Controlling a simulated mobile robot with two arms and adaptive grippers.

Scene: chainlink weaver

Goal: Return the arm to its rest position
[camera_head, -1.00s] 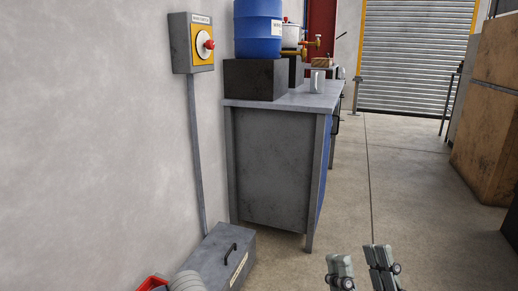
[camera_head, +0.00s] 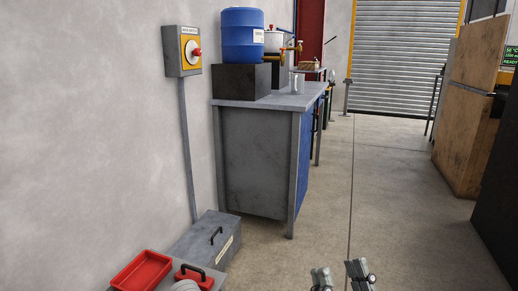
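My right gripper (camera_head: 342,275) shows at the bottom edge, right of the middle, above the concrete floor. Its two fingers stand apart with a gap between them, and I see nothing in the gap. Its arm is below the frame. My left gripper is not in view.
A grey workbench (camera_head: 255,165) stands along the left wall, bearing a blue barrel (camera_head: 243,35) on a black block (camera_head: 235,80) and a metal cup (camera_head: 298,83). A grey toolbox (camera_head: 205,240) and red tray (camera_head: 140,271) are lower left. Wooden crates (camera_head: 470,110) stand right. The floor between is clear.

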